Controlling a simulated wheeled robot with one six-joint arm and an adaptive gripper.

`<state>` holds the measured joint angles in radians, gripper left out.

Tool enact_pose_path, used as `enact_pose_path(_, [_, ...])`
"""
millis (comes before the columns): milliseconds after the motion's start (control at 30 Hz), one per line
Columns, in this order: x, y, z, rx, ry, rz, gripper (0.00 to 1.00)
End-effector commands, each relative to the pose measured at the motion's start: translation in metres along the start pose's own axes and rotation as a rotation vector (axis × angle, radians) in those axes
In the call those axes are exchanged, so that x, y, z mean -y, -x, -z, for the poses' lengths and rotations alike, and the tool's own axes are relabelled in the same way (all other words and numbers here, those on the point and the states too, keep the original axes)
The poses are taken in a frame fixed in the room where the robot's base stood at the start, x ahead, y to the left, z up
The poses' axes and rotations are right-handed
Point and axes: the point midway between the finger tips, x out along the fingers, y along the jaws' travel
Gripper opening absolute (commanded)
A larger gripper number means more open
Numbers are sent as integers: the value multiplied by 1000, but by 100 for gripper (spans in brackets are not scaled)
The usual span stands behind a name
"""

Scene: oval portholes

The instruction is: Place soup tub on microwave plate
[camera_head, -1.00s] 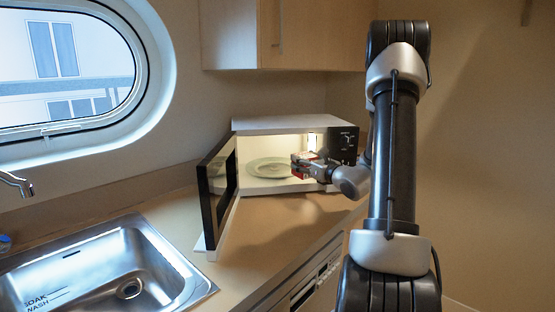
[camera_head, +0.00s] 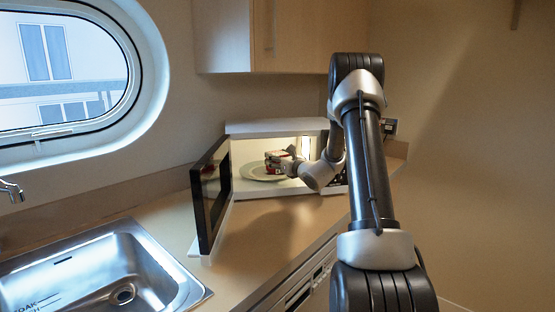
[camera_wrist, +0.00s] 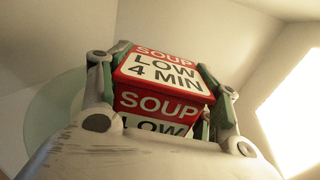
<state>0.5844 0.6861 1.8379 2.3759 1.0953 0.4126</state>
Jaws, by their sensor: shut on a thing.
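The soup tub (camera_wrist: 165,75) is a red and white box lettered "SOUP LOW 4 MIN" in the wrist view. My gripper (camera_wrist: 165,90) is shut on it, one finger on each side. In the head view my gripper (camera_head: 290,162) holds the soup tub (camera_head: 276,157) inside the open microwave (camera_head: 258,127), over the pale round plate (camera_head: 252,172). I cannot tell whether the tub touches the plate. Part of the plate (camera_wrist: 42,120) shows behind the left finger in the wrist view.
The microwave door (camera_head: 212,197) stands open to the left. A bright lamp panel (camera_wrist: 298,115) is on the right inside wall. A steel sink (camera_head: 95,270) is at the lower left, and the counter (camera_head: 265,225) before the microwave is clear.

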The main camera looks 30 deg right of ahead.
Motion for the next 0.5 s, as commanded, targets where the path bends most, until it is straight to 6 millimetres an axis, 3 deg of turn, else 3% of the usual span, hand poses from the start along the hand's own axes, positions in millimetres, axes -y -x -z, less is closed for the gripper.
enact_pose_path(233, [0,0,3,1,1,0,29])
enact_pose_path(267, [0,0,3,0,1,-1,68])
enact_pose_path(300, [0,0,2,1,1,0,75])
enact_pose_path(367, [0,0,2,1,1,0,84])
enact_pose_path(500, [0,0,2,1,1,0,84])
